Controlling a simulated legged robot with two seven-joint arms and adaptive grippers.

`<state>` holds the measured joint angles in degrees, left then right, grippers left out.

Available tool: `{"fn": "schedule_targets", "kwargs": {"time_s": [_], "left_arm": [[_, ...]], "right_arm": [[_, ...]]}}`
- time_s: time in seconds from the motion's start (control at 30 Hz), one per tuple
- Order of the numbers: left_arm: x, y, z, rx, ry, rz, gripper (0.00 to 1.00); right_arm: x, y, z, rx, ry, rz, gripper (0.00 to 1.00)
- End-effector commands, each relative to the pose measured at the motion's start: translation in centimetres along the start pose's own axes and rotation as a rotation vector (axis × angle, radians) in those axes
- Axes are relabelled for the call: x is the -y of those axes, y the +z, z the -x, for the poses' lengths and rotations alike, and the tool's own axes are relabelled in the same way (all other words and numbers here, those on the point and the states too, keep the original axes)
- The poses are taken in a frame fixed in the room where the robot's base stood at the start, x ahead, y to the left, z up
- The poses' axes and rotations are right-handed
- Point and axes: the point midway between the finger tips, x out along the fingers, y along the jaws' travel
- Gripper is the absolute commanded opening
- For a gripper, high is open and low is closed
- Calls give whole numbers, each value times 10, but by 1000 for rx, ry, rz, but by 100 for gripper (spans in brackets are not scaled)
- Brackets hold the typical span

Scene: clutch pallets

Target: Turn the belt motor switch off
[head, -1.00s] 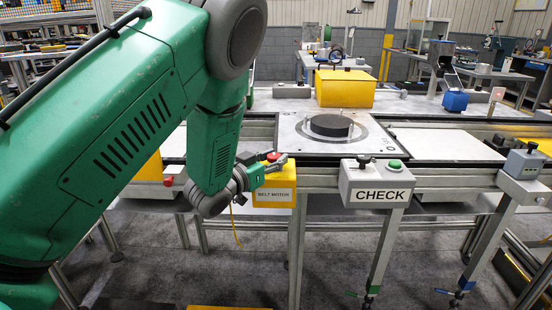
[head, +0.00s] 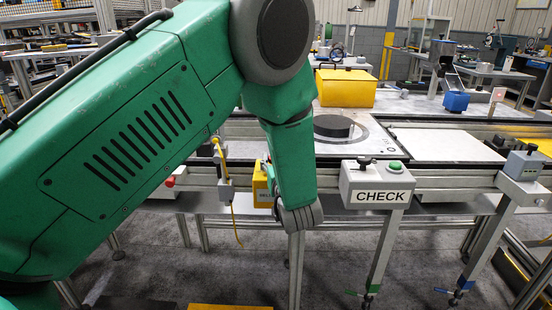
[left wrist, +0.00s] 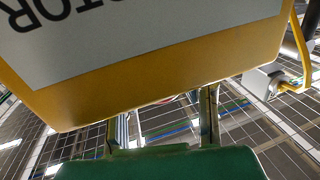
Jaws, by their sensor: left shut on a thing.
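The yellow belt motor box (head: 262,192) is on the front rail in the head view, mostly covered by my left arm. Its label fills the upper left wrist view upside down, above the box's yellow lower face (left wrist: 160,85). My left gripper (left wrist: 163,118) is at the box, its two fingers running up behind the box's edge in the wrist view. It is shut on the belt motor switch. The switch and the fingertips are hidden in both views, so the switch position cannot be seen. My right gripper is not in view.
The grey CHECK box (head: 377,185) with a black knob and green button stands right of my left arm. A small sensor with a yellow cable (head: 224,175) is left of the box. A dark disc (head: 333,127) lies on the conveyor plate behind.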

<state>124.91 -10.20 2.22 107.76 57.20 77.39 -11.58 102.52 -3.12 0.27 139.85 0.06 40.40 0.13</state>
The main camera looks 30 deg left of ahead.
Motion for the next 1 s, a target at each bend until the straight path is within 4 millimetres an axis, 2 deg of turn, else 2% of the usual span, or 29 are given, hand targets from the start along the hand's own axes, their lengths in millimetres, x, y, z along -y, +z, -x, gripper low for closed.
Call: {"fn": "schedule_targets", "kwargs": {"time_s": [0.03,0.5,1.0], "left_arm": [[-3,-4,-1,-9,-44,6,0],[-2,-3,-1,-9,-417,7,0],[-1,-5,-2,-11,-551,7,0]], "right_arm": [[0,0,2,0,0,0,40],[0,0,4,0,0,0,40],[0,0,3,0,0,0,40]]}}
